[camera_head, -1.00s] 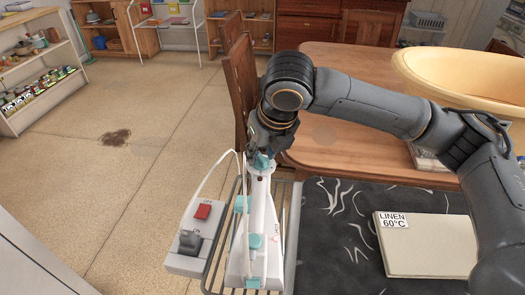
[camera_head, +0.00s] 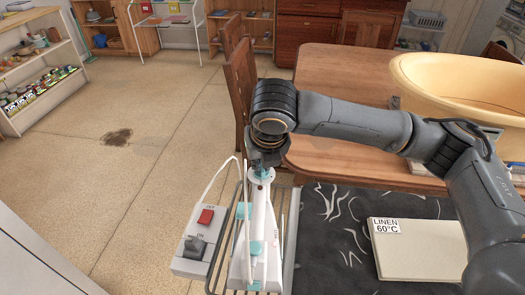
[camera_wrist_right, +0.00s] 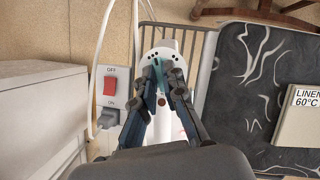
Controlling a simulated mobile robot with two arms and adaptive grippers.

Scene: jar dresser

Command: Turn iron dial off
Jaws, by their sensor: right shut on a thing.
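The white iron (camera_head: 258,222) with teal parts rests on the wire rack (camera_head: 215,277) at the left end of the ironing board. Its teal dial (camera_head: 262,174) is at the far end of the iron, just below my right gripper (camera_head: 264,158). In the right wrist view my right gripper (camera_wrist_right: 160,72) reaches over the iron's white, holed end (camera_wrist_right: 166,48), its fingertips closed around the teal dial (camera_wrist_right: 157,73). The fingers hide part of the dial, so its setting cannot be read. My left gripper is not in view.
A grey switch box (camera_head: 193,257) with a red switch (camera_head: 205,217) and OFF/ON labels is beside the rack. A white cord (camera_head: 212,185) loops near the iron. A folded LINEN 60°C item (camera_head: 420,250) lies on the dark ironing board (camera_head: 335,260). A wooden table (camera_head: 350,150) holds a yellow basin (camera_head: 450,85).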

